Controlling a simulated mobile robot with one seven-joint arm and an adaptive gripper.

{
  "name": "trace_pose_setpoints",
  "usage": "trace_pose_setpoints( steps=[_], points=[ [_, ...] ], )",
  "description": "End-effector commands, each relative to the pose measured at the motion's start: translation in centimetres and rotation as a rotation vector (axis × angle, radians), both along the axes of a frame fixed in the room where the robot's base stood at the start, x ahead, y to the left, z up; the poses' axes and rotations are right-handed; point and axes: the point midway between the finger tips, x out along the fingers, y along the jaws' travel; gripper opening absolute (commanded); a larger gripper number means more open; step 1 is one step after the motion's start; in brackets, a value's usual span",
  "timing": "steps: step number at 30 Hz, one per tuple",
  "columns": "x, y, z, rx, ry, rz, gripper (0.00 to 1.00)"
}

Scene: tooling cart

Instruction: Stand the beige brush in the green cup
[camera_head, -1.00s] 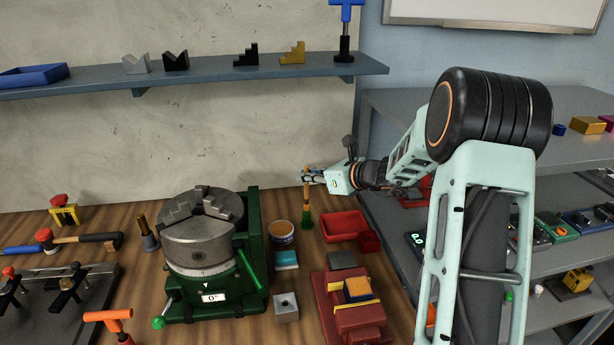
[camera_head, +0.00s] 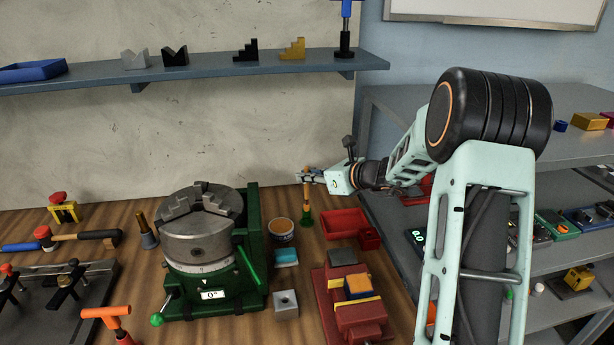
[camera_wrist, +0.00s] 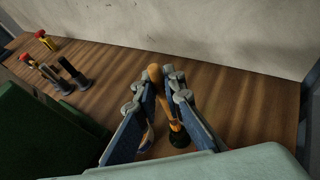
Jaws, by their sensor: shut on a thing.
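The small green cup (camera_head: 306,219) is directly below the gripper, at the brush's lower end. In the wrist view the brush's rounded top (camera_wrist: 154,73) shows between my blue fingers (camera_wrist: 158,100), and the dark cup (camera_wrist: 179,139) lies beneath. The brush's lower end meets the cup's mouth; how deep it sits inside cannot be told.
A green-based chuck (camera_head: 201,235) stands left of the cup. A round tin (camera_head: 281,230) is close by at front left. A red tray (camera_head: 345,224) is at right, with a red vise (camera_head: 358,318) in front. The grey shelf (camera_head: 200,72) runs above along the wall.

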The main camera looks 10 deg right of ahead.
Motion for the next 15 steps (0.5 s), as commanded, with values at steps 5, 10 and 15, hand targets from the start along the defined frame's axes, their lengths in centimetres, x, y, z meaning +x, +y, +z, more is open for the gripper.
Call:
trace_pose_setpoints(
  steps=[5, 10, 15],
  points=[
    [0.0, 0.0, -0.35, 0.0, 0.0, 0.0, 0.0],
    [0.0, 0.0, -0.61, 0.0, 0.0, 0.0, 0.0],
    [0.0, 0.0, -0.86, 0.0, 0.0, 0.0, 0.0]
  ],
)
